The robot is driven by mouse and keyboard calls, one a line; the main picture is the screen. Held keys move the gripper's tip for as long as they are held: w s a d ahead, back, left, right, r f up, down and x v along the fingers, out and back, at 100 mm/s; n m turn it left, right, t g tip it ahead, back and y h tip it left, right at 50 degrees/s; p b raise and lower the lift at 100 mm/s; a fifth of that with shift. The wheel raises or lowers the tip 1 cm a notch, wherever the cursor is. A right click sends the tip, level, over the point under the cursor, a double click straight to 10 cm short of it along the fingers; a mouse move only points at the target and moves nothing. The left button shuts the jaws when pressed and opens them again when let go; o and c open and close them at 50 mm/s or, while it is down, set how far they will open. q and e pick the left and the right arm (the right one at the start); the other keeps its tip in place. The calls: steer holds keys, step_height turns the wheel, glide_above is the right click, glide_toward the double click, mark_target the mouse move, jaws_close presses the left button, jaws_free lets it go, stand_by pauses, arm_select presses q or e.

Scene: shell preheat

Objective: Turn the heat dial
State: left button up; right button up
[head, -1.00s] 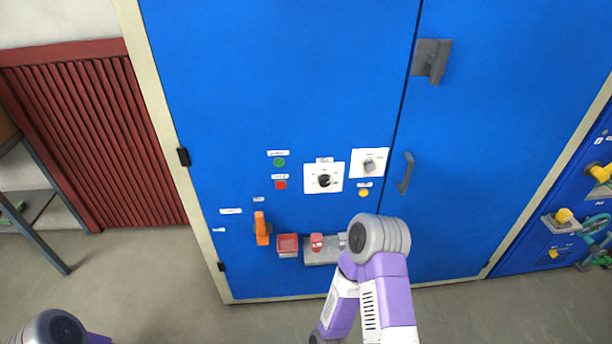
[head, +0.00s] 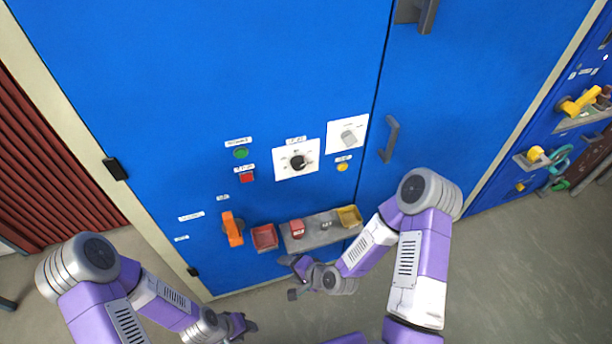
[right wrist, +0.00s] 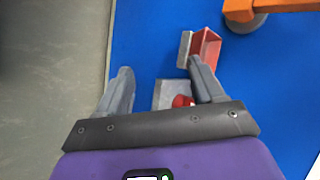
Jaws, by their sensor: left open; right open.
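A black round dial (head: 298,161) sits on a white plate on the blue cabinet front in the head view. A second, grey knob (head: 348,137) sits on another white plate up and to its right. The labels are too small to read, so I cannot tell which is the heat dial. My right gripper (head: 289,278) is open and empty, below the dials, near the small shelf; its two fingers also show in the right wrist view (right wrist: 160,70). My left gripper (head: 245,326) is open at the bottom of the head view, away from the dials.
Below the dials are an orange handle (head: 232,229), a red bin (head: 265,237) and a grey shelf (head: 318,239) with a red block (head: 297,229) and a yellow bin (head: 349,217). Green (head: 241,153) and red (head: 247,177) buttons are left. A door handle (head: 390,140) projects right.

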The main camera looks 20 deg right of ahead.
steer(key=w+d+r+m+t+b, duration=0.3)
steer(key=w+r+m+t, duration=0.5)
steer(key=r+m, duration=0.15)
steer(key=m+t+h+b, duration=0.2)
steer(key=m+t, duration=0.5)
steer(key=m, duration=0.4)
glide_toward(301, 168)
steer(key=w, duration=0.1)
steer(key=shift+n, duration=0.25)
steer(key=x, duration=0.7)
steer(key=shift+w+a+r, duration=0.1)
steer(key=shift+a+r, duration=0.1)
steer(key=shift+r, duration=0.15)
steer(key=c, duration=1)
steer(key=shift+c, duration=0.2)
steer(key=shift+n, duration=0.3)
